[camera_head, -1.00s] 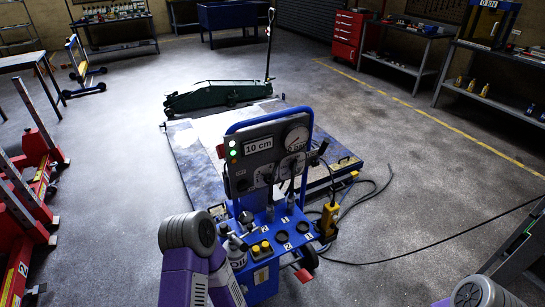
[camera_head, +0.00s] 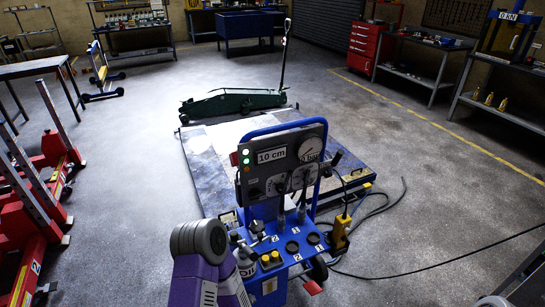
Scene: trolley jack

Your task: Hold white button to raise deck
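The blue control cart (camera_head: 292,240) stands in the middle front, with a grey panel (camera_head: 282,160) on top. Its display (camera_head: 271,156) reads "10 cm". Small lit indicators (camera_head: 245,156), greenish to white, sit on the panel's left side. A yellow pendant (camera_head: 340,232) hangs at the cart's right side. I cannot clearly tell which part is the white button. The low deck (camera_head: 196,160), with a blue edge and a pale worn top, lies behind the cart. My purple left arm shows at the bottom, left of the cart, but its gripper is out of view. My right gripper is also out of view.
A green trolley jack (camera_head: 232,102) with an upright handle stands at the deck's far side. Red lift equipment (camera_head: 30,225) stands at left. Black cables (camera_head: 400,275) lie on the floor right of the cart. Open floor (camera_head: 130,190) lies left of the deck.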

